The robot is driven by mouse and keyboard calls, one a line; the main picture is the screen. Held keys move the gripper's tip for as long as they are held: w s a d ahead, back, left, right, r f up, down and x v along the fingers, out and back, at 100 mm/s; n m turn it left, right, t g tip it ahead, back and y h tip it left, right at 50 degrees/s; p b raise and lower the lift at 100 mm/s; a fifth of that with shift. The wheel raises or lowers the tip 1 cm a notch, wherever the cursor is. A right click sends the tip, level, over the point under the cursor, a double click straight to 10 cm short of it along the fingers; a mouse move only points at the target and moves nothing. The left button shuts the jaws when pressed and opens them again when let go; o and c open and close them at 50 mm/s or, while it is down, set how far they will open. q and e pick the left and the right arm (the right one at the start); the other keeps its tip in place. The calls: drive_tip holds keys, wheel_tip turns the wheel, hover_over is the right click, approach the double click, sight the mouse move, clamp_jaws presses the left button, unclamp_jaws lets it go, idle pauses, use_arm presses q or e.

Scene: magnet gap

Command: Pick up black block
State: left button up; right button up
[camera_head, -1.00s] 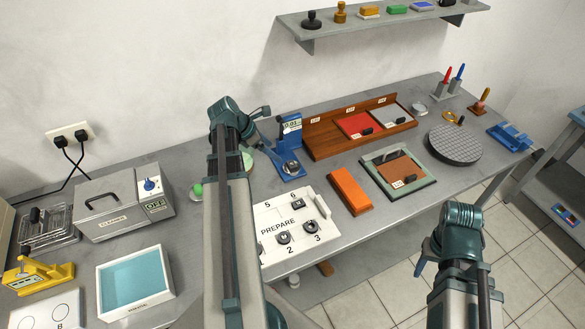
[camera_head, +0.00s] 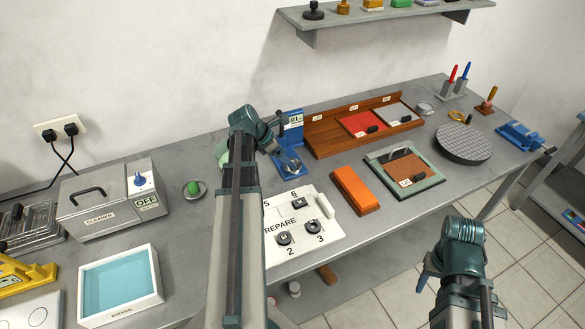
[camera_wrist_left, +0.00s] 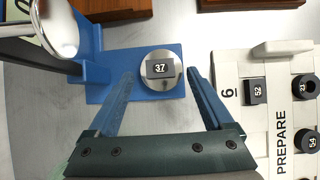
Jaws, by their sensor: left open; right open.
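A black block marked 37 (camera_wrist_left: 158,69) sits on the round metal pad of the blue gauge stand (camera_wrist_left: 125,88). The stand also shows in the head view (camera_head: 290,168). My left gripper (camera_wrist_left: 160,80) is open, with one finger on each side of the pad in the left wrist view, and holds nothing. Other black blocks stand on the white PREPARE board (camera_head: 322,238): one by 6 (camera_head: 300,202), one by 3 (camera_head: 313,227), one by 2 (camera_head: 284,239). My right gripper (camera_head: 428,268) is open, low at the right, its fingers mostly hidden.
An orange block (camera_head: 355,190), a green-framed tray (camera_head: 376,158) and a wooden tray (camera_head: 318,150) lie right of the gauge. A cleaner box (camera_head: 105,210) and a rinse tray (camera_head: 152,285) stand left. A round grey plate (camera_head: 463,143) lies farther right.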

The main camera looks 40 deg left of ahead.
use_arm(q)
drive_tip(key=shift+b+x, duration=0.35)
drive_tip(key=shift+x, duration=0.6)
drive_tip(key=shift+r, duration=0.1)
use_arm(e)
drive_tip(key=shift+f, duration=0.7)
use_arm(q)
drive_tip(key=shift+s, duration=0.1)
clamp_jaws()
drive_tip(key=shift+r, duration=0.1)
